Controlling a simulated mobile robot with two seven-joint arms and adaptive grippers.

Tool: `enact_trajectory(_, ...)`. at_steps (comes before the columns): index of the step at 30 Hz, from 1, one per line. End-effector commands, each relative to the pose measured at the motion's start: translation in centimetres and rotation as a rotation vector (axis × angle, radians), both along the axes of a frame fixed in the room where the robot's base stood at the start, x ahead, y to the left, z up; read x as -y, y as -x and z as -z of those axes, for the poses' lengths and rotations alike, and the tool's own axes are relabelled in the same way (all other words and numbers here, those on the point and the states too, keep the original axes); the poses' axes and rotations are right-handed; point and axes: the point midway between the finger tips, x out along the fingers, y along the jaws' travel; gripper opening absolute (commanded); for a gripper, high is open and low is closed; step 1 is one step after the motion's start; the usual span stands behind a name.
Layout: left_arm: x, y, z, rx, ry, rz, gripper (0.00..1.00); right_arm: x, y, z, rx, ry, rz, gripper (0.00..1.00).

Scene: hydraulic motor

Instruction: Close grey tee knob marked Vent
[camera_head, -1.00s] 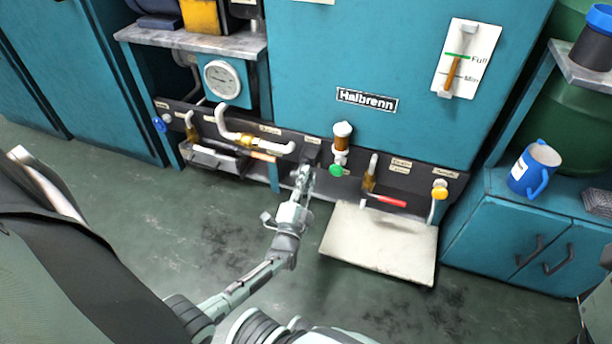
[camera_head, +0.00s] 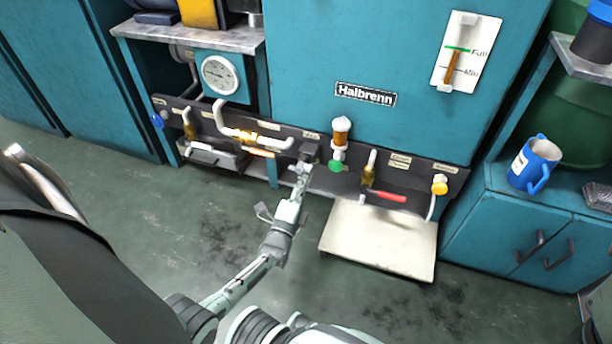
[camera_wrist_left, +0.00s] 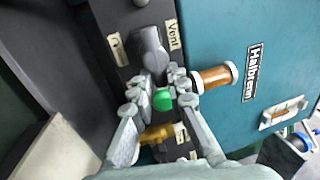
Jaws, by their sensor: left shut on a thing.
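The grey tee knob (camera_wrist_left: 151,50) sits on the dark panel beside the label Vent (camera_wrist_left: 172,34) in the left wrist view. In the head view the knob (camera_head: 308,151) shows just beyond the fingertips, partly hidden. My left gripper (camera_head: 302,168) reaches up to it from below. In the left wrist view the fingers of my left gripper (camera_wrist_left: 160,82) are closed in on the knob's near end, one on each side. The fingers hide part of the knob. My right gripper is not in view.
A green knob (camera_head: 336,166) under an amber sight glass (camera_head: 341,131) stands close right of the gripper. A white pipe (camera_head: 262,139) runs at left. A red-handled valve (camera_head: 388,197) and a yellow knob (camera_head: 439,187) are farther right. A pale plate (camera_head: 380,240) lies below.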

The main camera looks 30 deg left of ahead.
Motion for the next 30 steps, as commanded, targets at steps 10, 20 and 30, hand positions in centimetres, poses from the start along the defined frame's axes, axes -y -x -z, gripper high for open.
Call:
enact_trajectory(10, -1.0, 0.3, 0.4, -0.01, -0.001, -0.015, 0.24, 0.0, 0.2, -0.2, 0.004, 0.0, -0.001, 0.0)
enact_trajectory(20, -0.5, 0.2, 0.1, -0.004, 0.001, -0.008, 0.38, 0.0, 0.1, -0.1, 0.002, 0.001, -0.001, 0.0)
enact_trajectory(30, 0.3, 3.5, 0.9, -0.006, 0.0, -0.008, 0.38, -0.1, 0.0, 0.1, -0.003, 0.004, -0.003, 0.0)
